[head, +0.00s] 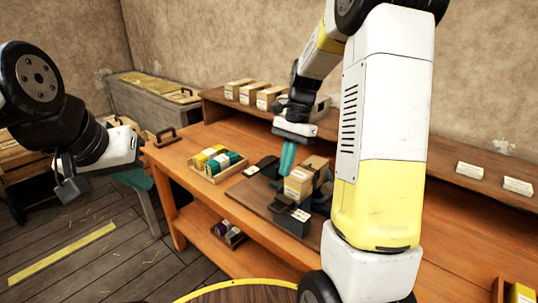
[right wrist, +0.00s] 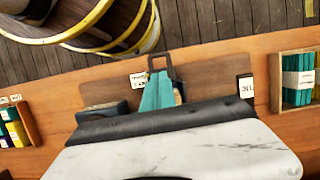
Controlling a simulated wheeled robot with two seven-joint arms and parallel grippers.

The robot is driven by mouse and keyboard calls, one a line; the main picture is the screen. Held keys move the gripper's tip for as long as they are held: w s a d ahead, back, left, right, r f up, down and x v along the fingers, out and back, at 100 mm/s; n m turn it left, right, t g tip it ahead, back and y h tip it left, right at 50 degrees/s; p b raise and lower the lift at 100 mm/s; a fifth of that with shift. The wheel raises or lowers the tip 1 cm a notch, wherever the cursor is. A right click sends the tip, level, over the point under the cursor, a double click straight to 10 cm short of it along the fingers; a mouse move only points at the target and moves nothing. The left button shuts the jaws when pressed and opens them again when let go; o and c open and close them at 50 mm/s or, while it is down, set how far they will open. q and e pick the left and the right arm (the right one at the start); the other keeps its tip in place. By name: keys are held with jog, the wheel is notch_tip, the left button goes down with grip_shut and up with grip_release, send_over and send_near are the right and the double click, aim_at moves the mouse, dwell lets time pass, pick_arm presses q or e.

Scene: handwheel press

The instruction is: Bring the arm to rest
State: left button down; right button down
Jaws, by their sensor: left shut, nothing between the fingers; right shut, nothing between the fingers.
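My right arm reaches across the head view from the right. Its right gripper (head: 286,160), with teal fingers, is shut and empty, pointing down just left of and above a cardboard box (head: 299,184). The fingers also show shut in the right wrist view (right wrist: 158,92). The box sits at a dark press (head: 293,221) on a brown board (head: 247,197). My arm hides part of the press's right side. My left gripper (head: 140,180) is at the left, its teal fingers shut and empty, beside the bench's left end and apart from it.
A wooden tray (head: 196,170) of yellow and green packs stands on the orange workbench (head: 185,185) left of the board. Several cartons (head: 246,94) line the back shelf. A round wooden top with a yellow rim (head: 240,284) stands in front. Floor at lower left is mostly clear.

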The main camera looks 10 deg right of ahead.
jog(key=s+a+r+n+t, duration=0.1)
jog(key=s+r+n+t, duration=0.3)
jog(key=s, duration=0.4)
jog(key=s+a+r+n+t, duration=0.2)
jog(key=s+r+n+t, duration=0.2)
jog(key=s, duration=0.5)
jog(key=shift+a+r+n+t+h, duration=0.15)
jog(key=shift+r+n+t+h, duration=0.15)
jog(key=shift+r+n, duration=1.3)
jog(key=shift+r+m, duration=0.3)
